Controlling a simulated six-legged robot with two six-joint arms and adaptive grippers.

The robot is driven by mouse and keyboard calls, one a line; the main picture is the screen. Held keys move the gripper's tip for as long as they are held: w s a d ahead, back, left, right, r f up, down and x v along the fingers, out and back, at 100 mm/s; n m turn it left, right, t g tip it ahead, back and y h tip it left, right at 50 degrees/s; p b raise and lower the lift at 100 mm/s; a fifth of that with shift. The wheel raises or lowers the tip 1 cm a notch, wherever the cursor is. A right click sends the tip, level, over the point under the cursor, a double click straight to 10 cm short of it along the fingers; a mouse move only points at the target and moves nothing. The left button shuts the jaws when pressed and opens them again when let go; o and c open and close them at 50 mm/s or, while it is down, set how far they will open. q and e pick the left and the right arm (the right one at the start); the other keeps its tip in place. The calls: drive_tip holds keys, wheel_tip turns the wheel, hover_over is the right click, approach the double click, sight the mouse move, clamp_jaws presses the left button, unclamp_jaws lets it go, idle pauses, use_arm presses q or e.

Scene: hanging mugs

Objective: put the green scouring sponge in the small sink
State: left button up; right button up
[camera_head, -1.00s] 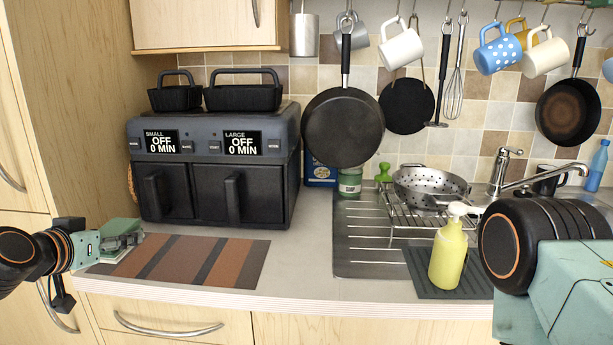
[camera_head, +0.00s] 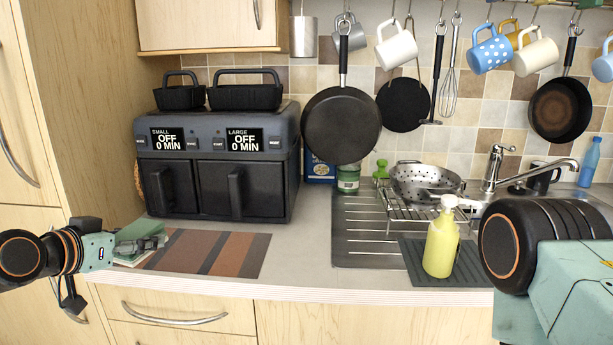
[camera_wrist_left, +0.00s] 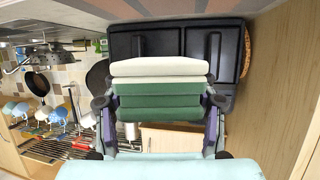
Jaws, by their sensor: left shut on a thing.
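The green scouring sponge (camera_wrist_left: 160,88), layered in green and off-white, is held between the two fingers of my left gripper (camera_wrist_left: 160,104) in the left wrist view. In the head view, the sponge (camera_head: 137,231) shows partly behind my left gripper (camera_head: 142,246), at the left end of the counter, over or beside the striped mat. I cannot tell whether it touches the counter. The sink area is at the right, under the tap (camera_head: 497,168). The small sink's basin is hidden by the rack, colander and my right arm. My right gripper's fingers are out of view.
A black air fryer (camera_head: 218,160) stands behind the striped mat (camera_head: 215,253). A metal drainer (camera_head: 352,238), wire rack, colander (camera_head: 427,180) and yellow soap bottle (camera_head: 441,243) stand at the right. Pans and mugs hang above. The counter between mat and drainer is clear.

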use_arm(q)
drive_tip(key=s+d+f+m+g+h, duration=0.5)
drive_tip(key=s+d+f+m+h, duration=0.2)
drive_tip(key=s+d+f, duration=0.5)
drive_tip(key=s+d, duration=0.1)
drive_tip(key=s, duration=0.2)
drive_tip(key=shift+s+m+h, duration=0.3)
drive_tip(key=shift+s, duration=0.1)
drive_tip(key=shift+s, duration=0.1)
